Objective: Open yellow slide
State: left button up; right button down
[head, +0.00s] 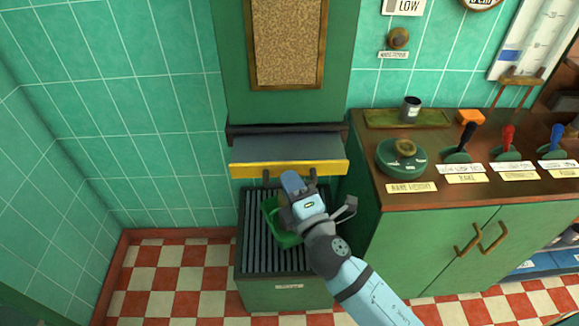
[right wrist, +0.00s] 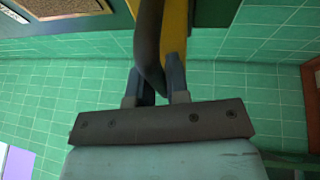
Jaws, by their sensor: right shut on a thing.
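The yellow slide (head: 250,170) is a yellow-fronted panel below the cork board, with a grey plate behind its front edge. A dark handle (head: 267,174) hangs under the yellow front. My right gripper (head: 291,185) is at this handle, just below the yellow edge. In the right wrist view, the fingers of my right gripper (right wrist: 156,82) are closed around the dark curved handle (right wrist: 149,45), with the yellow front (right wrist: 174,30) beside it. My left gripper is out of view.
A green container (head: 270,211) stands on a ribbed grate (head: 252,232) under the slide, partly hidden by my right arm. On the right, a wooden counter (head: 437,187) carries a green dial (head: 389,167) and several levers. Checkered floor to the left is clear.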

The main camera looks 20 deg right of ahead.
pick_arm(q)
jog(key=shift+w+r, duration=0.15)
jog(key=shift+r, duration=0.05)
pick_arm(e)
jog(key=shift+s+a, duration=0.2)
jog(key=shift+s, duration=0.45)
jog(key=c, duration=1.1)
grip_release()
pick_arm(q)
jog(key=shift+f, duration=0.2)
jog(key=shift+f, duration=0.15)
